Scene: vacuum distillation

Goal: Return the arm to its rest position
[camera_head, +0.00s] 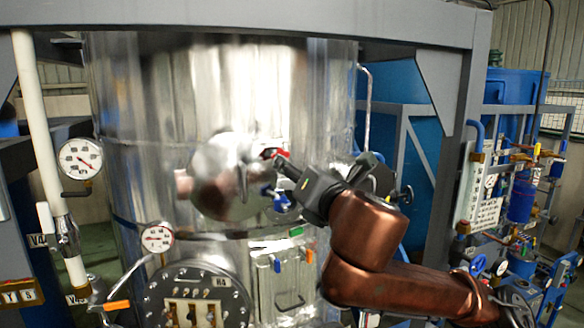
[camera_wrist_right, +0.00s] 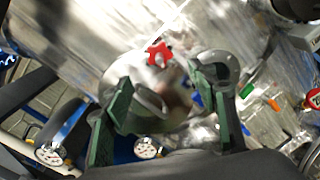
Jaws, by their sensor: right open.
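My right arm (camera_head: 380,245), copper-coloured, reaches in from the lower right toward the front of a shiny metal tank (camera_head: 140,120). My right gripper (camera_head: 284,172) is in front of the tank's round bulging port (camera_head: 222,180). In the right wrist view, the gripper (camera_wrist_right: 168,88) has its two green-padded fingers wide apart with nothing held between them. A red star-shaped knob (camera_wrist_right: 158,54) shows beyond the fingers; whether a finger touches it cannot be told. It also shows in the head view (camera_head: 268,153), partly behind the gripper. My left gripper is not in view.
A blue handle (camera_head: 280,200) is close below the gripper. A grey frame post (camera_head: 455,160) stands to the right, with pipes and a blue tank (camera_head: 400,90) behind.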

